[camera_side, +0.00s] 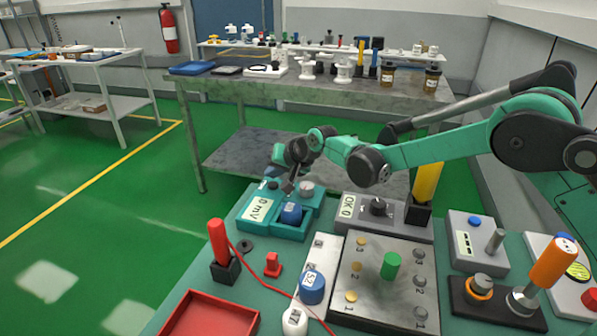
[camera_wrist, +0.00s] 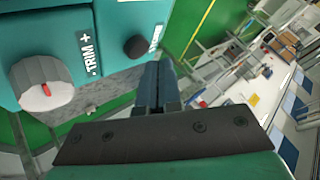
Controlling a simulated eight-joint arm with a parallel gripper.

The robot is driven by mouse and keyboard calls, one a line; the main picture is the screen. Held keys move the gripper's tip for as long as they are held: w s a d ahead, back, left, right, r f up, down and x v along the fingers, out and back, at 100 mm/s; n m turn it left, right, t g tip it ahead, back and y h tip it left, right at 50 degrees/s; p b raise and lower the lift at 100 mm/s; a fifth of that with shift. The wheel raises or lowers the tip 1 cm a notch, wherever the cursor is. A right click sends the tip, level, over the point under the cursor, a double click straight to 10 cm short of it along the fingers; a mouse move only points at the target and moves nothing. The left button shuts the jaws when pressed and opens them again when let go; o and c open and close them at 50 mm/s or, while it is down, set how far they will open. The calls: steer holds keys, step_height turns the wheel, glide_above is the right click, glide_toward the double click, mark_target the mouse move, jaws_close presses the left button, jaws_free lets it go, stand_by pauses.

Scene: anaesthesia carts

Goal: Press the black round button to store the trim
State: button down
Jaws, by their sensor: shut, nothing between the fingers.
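The teal trim device (camera_side: 262,228) stands at the back left of the bench, with a display reading 0 mV (camera_side: 259,209). Its black round button (camera_wrist: 136,47) shows in the wrist view at the panel's edge, beside a partly hidden label; in the side view the button (camera_side: 272,184) is small. A grey knob with a red mark (camera_wrist: 42,84) sits left of the "TRIM +" lettering. My gripper (camera_wrist: 157,68) is shut and empty, its tips just below and right of the button in the wrist view. In the side view my gripper (camera_side: 287,187) is over the device. Contact cannot be told.
A blue weight (camera_side: 291,213) sits on the device's front. A grey OK 0 unit (camera_side: 378,214) stands right of it. A peg board with a green cylinder (camera_side: 390,265), a red-handled tool (camera_side: 219,242) and a red tray (camera_side: 212,316) are nearer.

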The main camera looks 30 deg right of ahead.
mark_target(275, 186)
steer(key=shift+f, duration=0.15)
steer(key=shift+f, duration=0.3)
steer(key=shift+f, duration=0.35)
stand_by(0.8)
stand_by(0.3)
steer(key=shift+r, duration=0.8)
steer(key=shift+r, duration=2.5)
